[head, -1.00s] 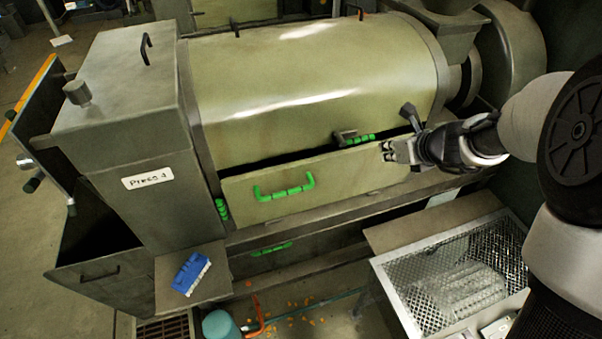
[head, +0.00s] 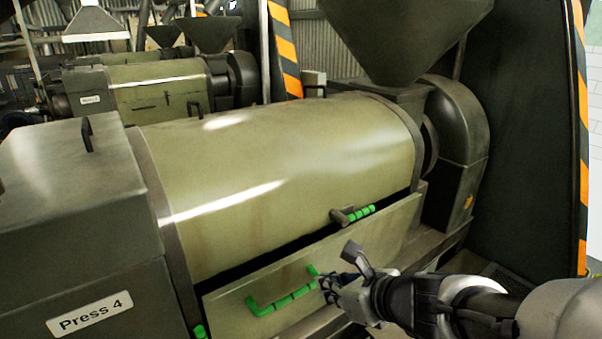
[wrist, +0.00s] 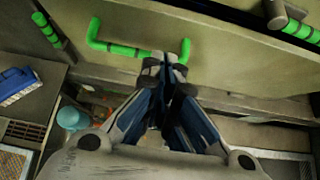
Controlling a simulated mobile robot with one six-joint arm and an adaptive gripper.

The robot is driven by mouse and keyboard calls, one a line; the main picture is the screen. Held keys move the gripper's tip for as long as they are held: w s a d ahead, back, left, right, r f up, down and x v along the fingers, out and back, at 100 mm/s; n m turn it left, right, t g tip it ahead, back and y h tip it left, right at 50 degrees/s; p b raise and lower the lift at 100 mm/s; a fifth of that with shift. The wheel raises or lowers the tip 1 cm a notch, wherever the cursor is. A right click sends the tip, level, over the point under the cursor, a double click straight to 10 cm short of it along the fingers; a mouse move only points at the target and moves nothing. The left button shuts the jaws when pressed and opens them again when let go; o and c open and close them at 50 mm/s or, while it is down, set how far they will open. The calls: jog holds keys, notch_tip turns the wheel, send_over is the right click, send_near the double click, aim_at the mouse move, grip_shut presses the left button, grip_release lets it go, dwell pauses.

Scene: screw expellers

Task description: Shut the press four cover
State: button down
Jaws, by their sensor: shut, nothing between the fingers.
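The press with the label "Press 4" (head: 89,314) has a pale green curved upper cover (head: 290,165). Below it is a flat front panel (head: 375,248) with a bright green bar handle (head: 283,299). A dark gap runs along the panel's top edge, so the panel stands ajar. My gripper (head: 328,287) is shut and empty at the right end of this handle. In the wrist view the fingertips (wrist: 165,66) overlap the handle's (wrist: 112,48) right part; I cannot tell whether they touch it. A latch with a green grip (head: 361,213) sits on the upper cover's lower edge.
A hopper (head: 405,35) stands at the press's right end. In the wrist view, a blue brush (wrist: 17,85) and a teal bucket (wrist: 72,118) lie low on the left. Another press (head: 155,95) stands behind.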

aim_at(295, 262)
jog(key=shift+w+a+f+b, duration=0.15)
jog(key=shift+w+a+f, duration=0.2)
jog(key=shift+w+a, duration=0.55)
jog(key=shift+w+a+f+b, duration=0.2)
jog(key=shift+w+a+f, duration=0.3)
jog(key=shift+w, duration=0.7)
jog(key=shift+w+a+f+b, duration=0.15)
jog(key=shift+w+a+f, duration=0.1)
jog(key=shift+w+a, duration=0.65)
jog(key=shift+w+d, duration=0.1)
jog(key=shift+w, duration=0.1)
jog(key=shift+w+a+r, duration=0.15)
jog(key=shift+w+a, duration=0.25)
jog(key=shift+w, duration=0.15)
jog(key=shift+w+a+r, duration=0.15)
jog(key=shift+w+a, duration=0.2)
jog(key=shift+w, duration=0.2)
jog(key=shift+d, duration=0.15)
